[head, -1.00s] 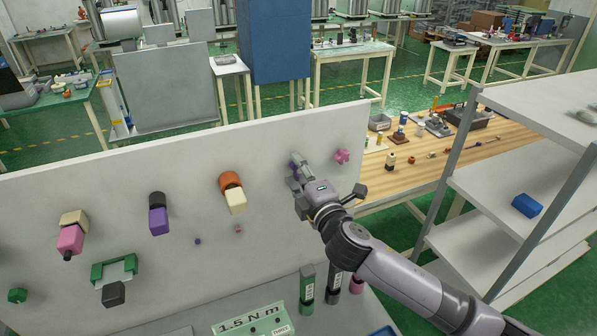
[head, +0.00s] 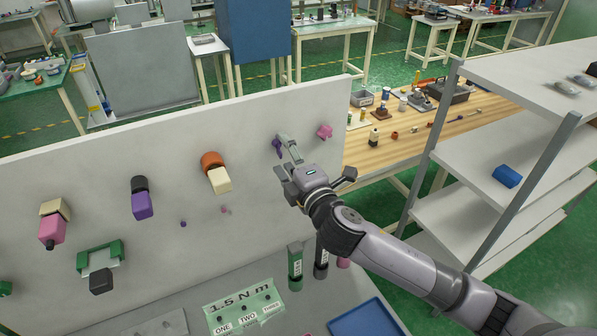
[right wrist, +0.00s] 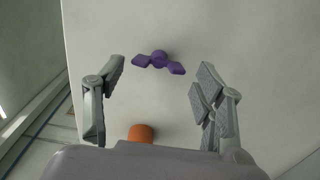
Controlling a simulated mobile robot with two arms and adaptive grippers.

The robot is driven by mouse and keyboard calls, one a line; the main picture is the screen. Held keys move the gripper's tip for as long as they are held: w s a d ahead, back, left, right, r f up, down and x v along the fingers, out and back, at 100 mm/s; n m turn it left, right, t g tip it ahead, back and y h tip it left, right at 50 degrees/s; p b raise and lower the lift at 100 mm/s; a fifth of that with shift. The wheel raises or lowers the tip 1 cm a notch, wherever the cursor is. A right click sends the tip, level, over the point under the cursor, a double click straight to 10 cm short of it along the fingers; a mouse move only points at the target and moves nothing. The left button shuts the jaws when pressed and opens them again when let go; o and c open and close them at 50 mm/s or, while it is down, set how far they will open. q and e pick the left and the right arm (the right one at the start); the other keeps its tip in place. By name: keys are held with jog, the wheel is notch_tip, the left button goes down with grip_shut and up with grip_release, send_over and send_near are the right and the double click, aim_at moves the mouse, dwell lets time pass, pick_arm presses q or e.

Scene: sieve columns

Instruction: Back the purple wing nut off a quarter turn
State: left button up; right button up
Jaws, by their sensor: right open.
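The purple wing nut (head: 277,147) is on the upright white panel (head: 100,185), left of the pink wing nut (head: 325,131). In the right wrist view the purple wing nut (right wrist: 158,59) shows both wings, the right wing slightly lower. My right gripper (head: 288,155) is at the panel in front of the purple nut, with one finger just right of it in the head view. In the right wrist view the gripper's (right wrist: 161,73) fingers are spread, one on each side of the nut with clear gaps. My left gripper is not in view.
An orange and cream fixture (head: 216,172) and a black and purple one (head: 141,198) are on the panel to the left. Below are a green label plate (head: 243,306), upright cylinders (head: 296,266) and a blue tray (head: 367,320). Grey shelves (head: 455,180) stand right.

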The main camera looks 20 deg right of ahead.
jog(key=s+d, duration=0.2)
jog(key=s, duration=0.7)
jog(key=shift+s, duration=0.25)
